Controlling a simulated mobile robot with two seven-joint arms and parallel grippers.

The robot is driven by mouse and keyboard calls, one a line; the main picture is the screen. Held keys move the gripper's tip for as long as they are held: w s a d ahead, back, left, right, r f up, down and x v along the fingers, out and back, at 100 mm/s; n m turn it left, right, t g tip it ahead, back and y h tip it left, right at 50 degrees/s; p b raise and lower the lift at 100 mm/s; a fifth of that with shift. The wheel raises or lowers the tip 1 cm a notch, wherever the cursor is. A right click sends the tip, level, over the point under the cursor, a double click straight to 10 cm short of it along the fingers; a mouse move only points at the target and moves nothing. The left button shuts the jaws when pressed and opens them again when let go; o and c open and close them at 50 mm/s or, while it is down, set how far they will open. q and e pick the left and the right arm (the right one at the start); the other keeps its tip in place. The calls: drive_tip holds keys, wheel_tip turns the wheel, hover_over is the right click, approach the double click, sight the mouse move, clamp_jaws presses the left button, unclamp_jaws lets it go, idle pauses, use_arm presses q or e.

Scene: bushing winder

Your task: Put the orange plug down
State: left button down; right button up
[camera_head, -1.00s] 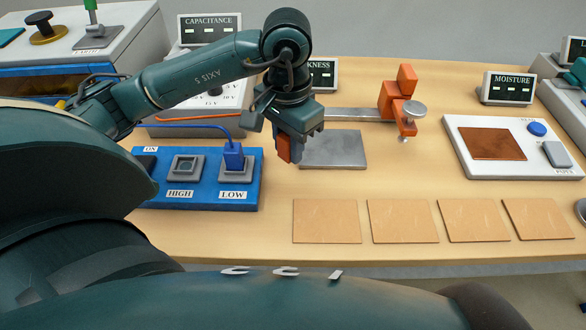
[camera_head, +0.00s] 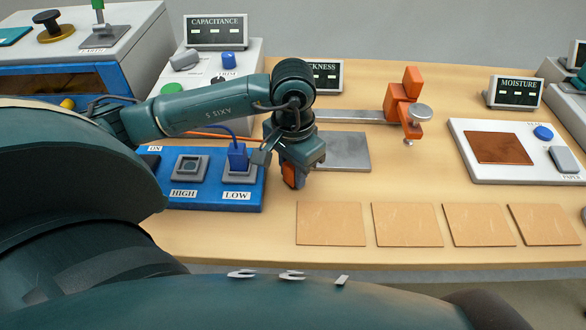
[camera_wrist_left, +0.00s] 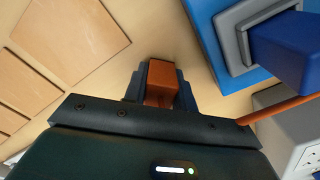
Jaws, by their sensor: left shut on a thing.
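The orange plug (camera_head: 290,176) is between the fingers of my left gripper (camera_head: 294,183), which is shut on it. In the left wrist view the plug (camera_wrist_left: 162,84) shows as an orange block between the dark fingers (camera_wrist_left: 160,92), over bare table. In the head view the gripper is just right of the blue connector box (camera_head: 212,200) and in front of the grey metal plate (camera_head: 343,152). I cannot tell whether the plug touches the table. An orange cable (camera_wrist_left: 280,110) shows at the right of the wrist view. My right gripper is not in view.
A blue plug (camera_head: 237,157) stands in the LOW socket; the HIGH socket (camera_head: 190,166) is empty. Several tan squares (camera_head: 331,223) lie in a row along the front. An orange clamp gauge (camera_head: 405,100) and a white moisture tester (camera_head: 480,170) stand to the right. Bare table lies between them.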

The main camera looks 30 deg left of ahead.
use_arm(q)
drive_tip(key=c, duration=1.6)
unclamp_jaws()
drive_tip(key=shift+f, duration=0.2)
drive_tip(key=o, duration=0.3)
drive_tip(key=shift+r, duration=0.1)
drive_tip(key=shift+o, duration=0.9)
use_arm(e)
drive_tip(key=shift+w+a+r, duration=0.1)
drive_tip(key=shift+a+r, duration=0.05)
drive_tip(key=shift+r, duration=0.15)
use_arm(q)
drive_tip(key=shift+r+p, duration=0.6)
drive_tip(key=shift+p, duration=0.15)
wheel_tip(320, 180, up, 5)
drive_tip(key=shift+w+f+b, duration=0.1)
drive_tip(key=shift+b, duration=0.35)
wheel_tip(320, 180, up, 7)
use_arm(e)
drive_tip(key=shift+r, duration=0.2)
use_arm(q)
drive_tip(key=shift+f, duration=0.1)
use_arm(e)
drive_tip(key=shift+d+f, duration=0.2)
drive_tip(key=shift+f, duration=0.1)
